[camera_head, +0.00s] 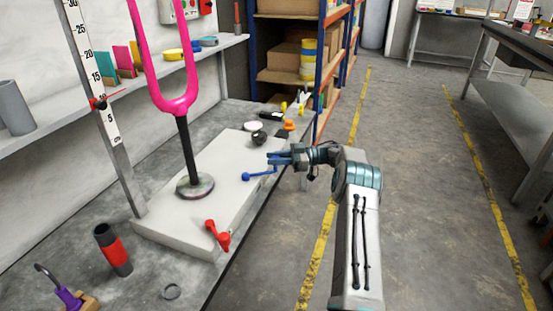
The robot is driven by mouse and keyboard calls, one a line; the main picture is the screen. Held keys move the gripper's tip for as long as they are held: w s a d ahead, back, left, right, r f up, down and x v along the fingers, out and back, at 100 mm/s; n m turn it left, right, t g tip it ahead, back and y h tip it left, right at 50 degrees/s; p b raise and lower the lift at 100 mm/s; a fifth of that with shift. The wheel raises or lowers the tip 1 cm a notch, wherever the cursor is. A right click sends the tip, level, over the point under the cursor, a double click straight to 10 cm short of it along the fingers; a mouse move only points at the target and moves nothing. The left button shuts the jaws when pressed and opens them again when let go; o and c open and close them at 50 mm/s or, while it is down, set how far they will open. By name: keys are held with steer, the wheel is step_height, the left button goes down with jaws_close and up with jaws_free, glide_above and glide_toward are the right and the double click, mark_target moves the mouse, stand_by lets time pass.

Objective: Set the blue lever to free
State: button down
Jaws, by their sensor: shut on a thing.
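The blue lever (261,174) is on the right side of a pale grey block (165,228) on the bench. Its round blue end shows at the left, and its arm runs right to my gripper. My gripper (281,160) is at the block's right edge, shut on the blue lever, and its jaws hide the lever's far end. No marking for free is readable here. A red lever (218,236) sits near the block's front corner, apart from my gripper.
A pink fork (176,105) stands upright on a black post on the block. A black knob (259,138) and small orange and yellow items lie behind the lever. A red and black cylinder (113,250) stands at the front left. The floor right of the bench is clear.

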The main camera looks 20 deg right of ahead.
steer(key=shift+w+a+r, duration=0.1)
steer(key=shift+a+r, duration=0.05)
steer(key=c, duration=1.2)
jaws_free()
steer(key=shift+w+a, duration=0.1)
steer(key=shift+a, duration=0.05)
steer(key=shift+p+v, duration=0.35)
steer(key=shift+v, duration=5.8)
